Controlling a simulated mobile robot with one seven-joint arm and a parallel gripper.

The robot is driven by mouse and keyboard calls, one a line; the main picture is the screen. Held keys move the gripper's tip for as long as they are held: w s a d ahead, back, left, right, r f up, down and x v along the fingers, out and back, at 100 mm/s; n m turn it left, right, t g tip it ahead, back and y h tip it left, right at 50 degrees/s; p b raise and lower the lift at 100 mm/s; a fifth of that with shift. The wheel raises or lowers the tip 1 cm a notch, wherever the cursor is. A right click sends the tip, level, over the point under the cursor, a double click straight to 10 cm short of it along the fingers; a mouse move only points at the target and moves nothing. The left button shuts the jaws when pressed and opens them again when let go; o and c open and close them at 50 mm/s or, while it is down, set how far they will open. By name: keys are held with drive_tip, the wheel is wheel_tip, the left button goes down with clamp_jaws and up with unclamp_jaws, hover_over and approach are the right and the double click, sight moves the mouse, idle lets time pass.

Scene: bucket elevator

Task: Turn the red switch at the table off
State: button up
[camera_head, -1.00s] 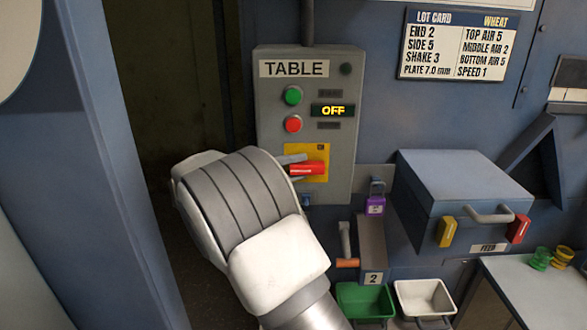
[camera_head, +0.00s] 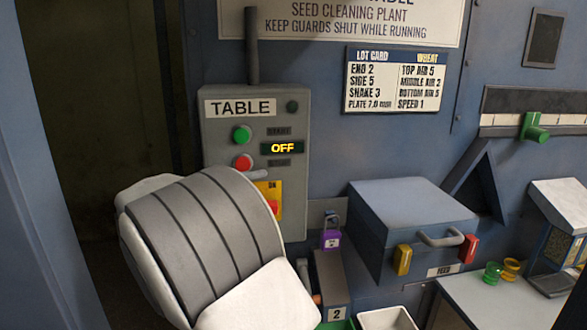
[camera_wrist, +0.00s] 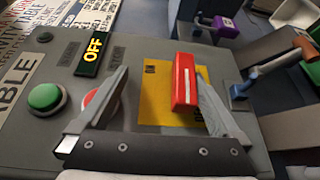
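The table switch is a red handle (camera_wrist: 185,82) on a yellow plate (camera_wrist: 155,95) low on the grey TABLE box (camera_head: 217,130). In the head view my arm hides most of it, and only an edge of the handle (camera_head: 275,207) shows. The handle lies crosswise, level along the box, with an ON label at the plate's top. My gripper (camera_wrist: 162,75) is open in the wrist view. Its fingers stand either side of the handle, the right one close beside it and the left one near the red button (camera_wrist: 100,102). The box's display (camera_head: 283,148) reads OFF.
A green button (camera_wrist: 44,97) sits on the same box. A purple padlock (camera_head: 330,239) hangs right of it. A blue feed box (camera_head: 410,210) with a grey handle juts out further right. A small box marked 2 (camera_head: 333,285) is below.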

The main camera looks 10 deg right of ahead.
drive_tip(key=shift+m+g+h, duration=0.4)
drive_tip(key=shift+m+h, duration=0.2)
drive_tip(key=shift+m, duration=0.2)
drive_tip(key=s+d+r, duration=0.1)
drive_tip(key=d+r, duration=0.1)
drive_tip(key=d, duration=0.1)
drive_tip(key=s+d+r, duration=0.1)
drive_tip(key=d+r, duration=0.2)
drive_tip(key=s+d+r, duration=0.1)
drive_tip(key=d+r, duration=0.2)
drive_tip(key=d, duration=0.1)
drive_tip(key=shift+s+r, duration=0.2)
drive_tip(key=s+d+f+m+g+y, duration=0.1)
drive_tip(key=s+d+f+g+y, duration=0.1)
drive_tip(key=s+d+f+y, duration=0.4)
drive_tip(key=s+d+f+g+y, duration=0.2)
drive_tip(key=s+d+f, duration=0.15)
drive_tip(key=s, duration=0.45)
drive_tip(key=s+a+f+m+t+y, duration=0.1)
drive_tip(key=s+a+f+y, duration=0.1)
drive_tip(key=s, duration=0.5)
drive_tip(key=s+a+f+m+t+y, duration=0.1)
drive_tip(key=s+a+f+m+y, duration=0.1)
drive_tip(key=s+a+y, duration=0.3)
drive_tip(key=shift+s+a+f+t+y, duration=0.2)
drive_tip(key=shift+s+f+t+y, duration=0.25)
drive_tip(key=shift+s+y, duration=0.55)
